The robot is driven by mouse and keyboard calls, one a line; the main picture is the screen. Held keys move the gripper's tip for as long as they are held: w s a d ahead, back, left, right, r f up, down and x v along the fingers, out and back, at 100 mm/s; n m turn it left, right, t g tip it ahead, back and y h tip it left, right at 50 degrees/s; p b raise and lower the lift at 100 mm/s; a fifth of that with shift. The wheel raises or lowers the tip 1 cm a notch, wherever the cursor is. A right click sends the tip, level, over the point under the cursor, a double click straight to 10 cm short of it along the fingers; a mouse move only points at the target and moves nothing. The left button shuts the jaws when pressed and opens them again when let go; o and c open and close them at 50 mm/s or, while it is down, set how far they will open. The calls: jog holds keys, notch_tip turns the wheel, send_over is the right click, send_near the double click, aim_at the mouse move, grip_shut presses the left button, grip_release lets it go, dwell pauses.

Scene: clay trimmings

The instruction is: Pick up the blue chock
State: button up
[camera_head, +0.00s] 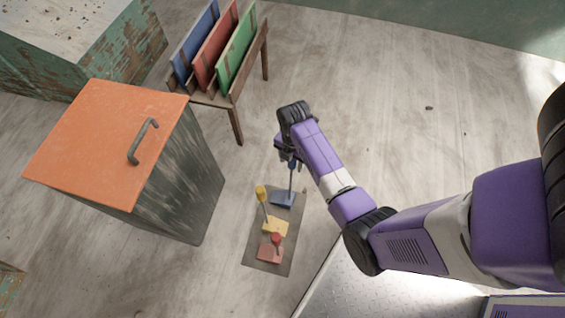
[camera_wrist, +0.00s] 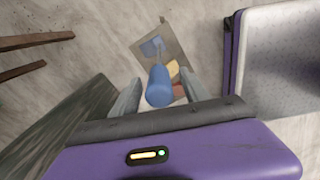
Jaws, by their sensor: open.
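The blue chock (camera_head: 282,199) stands at the far end of a grey mat on the floor, with an upright handle. In the wrist view its blue base (camera_wrist: 152,46) lies on the mat and its thick blue knob (camera_wrist: 158,87) points up at the camera. My gripper (camera_head: 289,158) is above the blue chock, around the top of its handle. In the wrist view the two open fingers (camera_wrist: 158,90) stand on either side of the knob, with gaps showing. I cannot tell whether either finger touches it.
A yellow chock (camera_head: 275,226) and a red chock (camera_head: 270,253) stand nearer on the mat (camera_head: 257,222). A grey bin with an orange lid (camera_head: 105,140) stands at left. A wooden rack (camera_head: 235,88) with blue, red and green boards is behind. Floor at right is mostly clear.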

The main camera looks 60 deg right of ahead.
jog(key=shift+f, duration=0.45)
jog(key=shift+r, duration=0.1)
grip_shut()
